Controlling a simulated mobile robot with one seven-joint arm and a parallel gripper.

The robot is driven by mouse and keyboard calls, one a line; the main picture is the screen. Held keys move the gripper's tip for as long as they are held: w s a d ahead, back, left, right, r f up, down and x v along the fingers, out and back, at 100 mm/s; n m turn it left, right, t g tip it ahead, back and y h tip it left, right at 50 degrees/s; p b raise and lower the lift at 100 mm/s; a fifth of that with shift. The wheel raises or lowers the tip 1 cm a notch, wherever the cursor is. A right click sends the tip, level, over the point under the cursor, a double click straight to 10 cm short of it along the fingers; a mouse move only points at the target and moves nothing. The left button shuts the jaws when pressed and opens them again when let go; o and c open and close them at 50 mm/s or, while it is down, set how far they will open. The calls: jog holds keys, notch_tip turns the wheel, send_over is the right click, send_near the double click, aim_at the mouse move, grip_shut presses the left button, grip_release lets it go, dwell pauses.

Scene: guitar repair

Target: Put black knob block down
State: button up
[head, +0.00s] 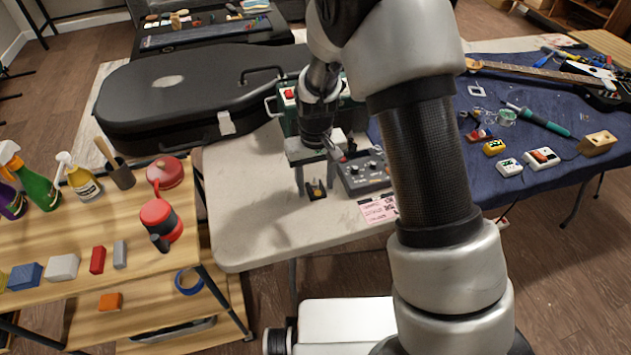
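A small black block with a yellowish top (316,190), which looks like the black knob block, is on the white table near its middle. My gripper (315,182) points down over it from above. Its two grey fingers stand apart, one to the left of the block and one to the right, with what look like gaps on both sides. The gripper looks open. The block seems to rest on the table top, though any small height above it is hard to tell. Fine detail is too small to see.
A grey mixer-like box with knobs (364,172) stands close to the right of my gripper. A pink note (378,209) lies in front of it. A green case (285,120) is behind. The white table (250,215) is clear to the left and front.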

notch_tip(320, 180, up, 13)
jog(key=p, duration=0.2)
notch_tip(320, 180, up, 8)
jog(key=t, duration=0.1)
send_over(316, 185)
jog(key=s+d, duration=0.3)
jog(key=d, duration=0.1)
jog(key=s+d+r+m+t, duration=0.1)
jog(key=s+d+r, duration=0.3)
jog(key=s, duration=0.5)
jog(key=s+d+r+m+t, duration=0.2)
jog(key=s+d+r+t, duration=0.1)
jog(key=s+r, duration=0.4)
jog(key=shift+s+d+t, duration=0.3)
jog(key=shift+s+d, duration=0.5)
jog(key=shift+s, duration=0.05)
notch_tip(316, 185, up, 15)
jog(key=p, duration=1.5)
